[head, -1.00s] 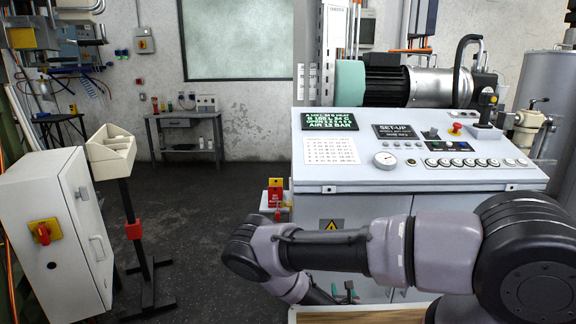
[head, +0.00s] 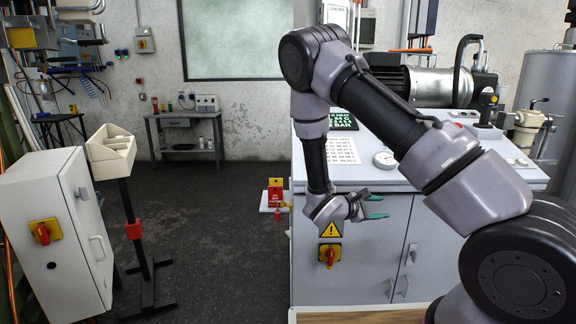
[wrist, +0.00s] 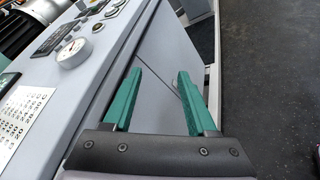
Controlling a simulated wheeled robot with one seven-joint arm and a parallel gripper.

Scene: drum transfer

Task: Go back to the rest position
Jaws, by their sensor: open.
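My gripper (head: 374,206) is in front of the grey control console (head: 372,270), a little below the edge of its top panel. The arm is raised and bent, with the elbow high and the forearm hanging down. In the wrist view my gripper (wrist: 160,95) shows two green fingers spread apart with nothing between them. The console's front and top edge (wrist: 128,60) lie beyond and beside the fingers. My arm hides part of the console's top panel in the head view.
The console carries a round gauge (head: 385,159) and a printed sheet (head: 342,151). A red switch (head: 329,254) juts from its front. A white cabinet (head: 55,235) and a bin stand (head: 112,150) are at left. The dark floor (head: 215,240) between is clear.

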